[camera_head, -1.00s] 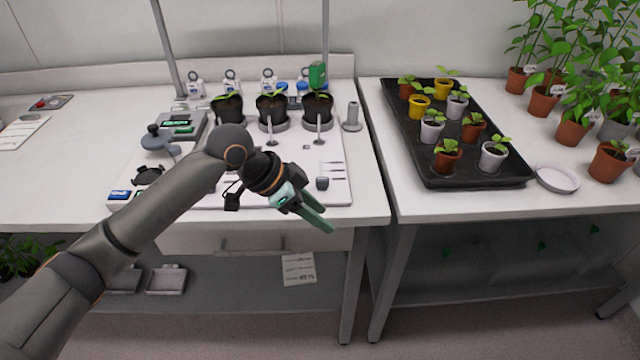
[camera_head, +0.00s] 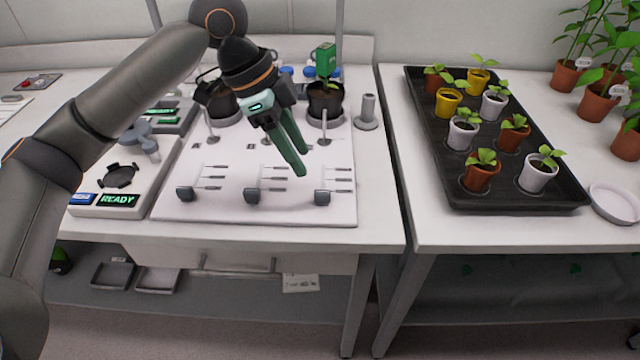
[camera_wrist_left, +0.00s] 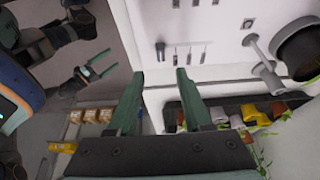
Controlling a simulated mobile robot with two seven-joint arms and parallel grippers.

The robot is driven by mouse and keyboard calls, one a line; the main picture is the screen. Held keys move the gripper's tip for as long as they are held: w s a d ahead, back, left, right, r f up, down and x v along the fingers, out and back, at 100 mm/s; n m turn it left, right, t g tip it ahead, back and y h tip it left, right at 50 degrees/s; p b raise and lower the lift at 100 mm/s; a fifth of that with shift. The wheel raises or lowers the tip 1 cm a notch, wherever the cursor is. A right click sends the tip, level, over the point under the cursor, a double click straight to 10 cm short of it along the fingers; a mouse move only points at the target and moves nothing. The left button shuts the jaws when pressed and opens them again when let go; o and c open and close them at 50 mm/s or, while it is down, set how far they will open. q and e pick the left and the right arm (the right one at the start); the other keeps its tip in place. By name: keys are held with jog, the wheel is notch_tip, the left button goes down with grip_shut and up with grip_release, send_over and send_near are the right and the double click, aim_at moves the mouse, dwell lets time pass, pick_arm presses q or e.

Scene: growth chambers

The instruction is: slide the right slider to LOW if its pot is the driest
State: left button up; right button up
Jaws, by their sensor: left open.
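Three sliders are on the white panel (camera_head: 240,216). The left knob (camera_head: 186,194), middle knob (camera_head: 252,195) and right knob (camera_head: 322,197) all sit at the front end of their marks. The right slider also shows in the left wrist view (camera_wrist_left: 160,48). The right pot (camera_head: 326,101) and left pot (camera_head: 218,102) stand behind; my arm hides the middle pot. Soil wetness cannot be told. My left gripper (camera_head: 302,163) is open and empty above the panel, behind and left of the right knob. My right gripper (camera_wrist_left: 101,66) is open and empty in the left wrist view.
A device with a READY display (camera_head: 118,199) stands left of the panel. A grey holder (camera_head: 368,111) stands by the right pot. A black tray (camera_head: 470,201) of several potted plants is on the right table. The panel's front is clear.

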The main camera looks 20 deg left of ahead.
aim_at(322, 192)
pick_arm(q)
jog(key=b+x, duration=0.1)
jog(key=x, duration=0.8)
jog(key=shift+w, duration=0.1)
jog(key=shift+r, duration=0.1)
grip_shut()
dwell(1.0)
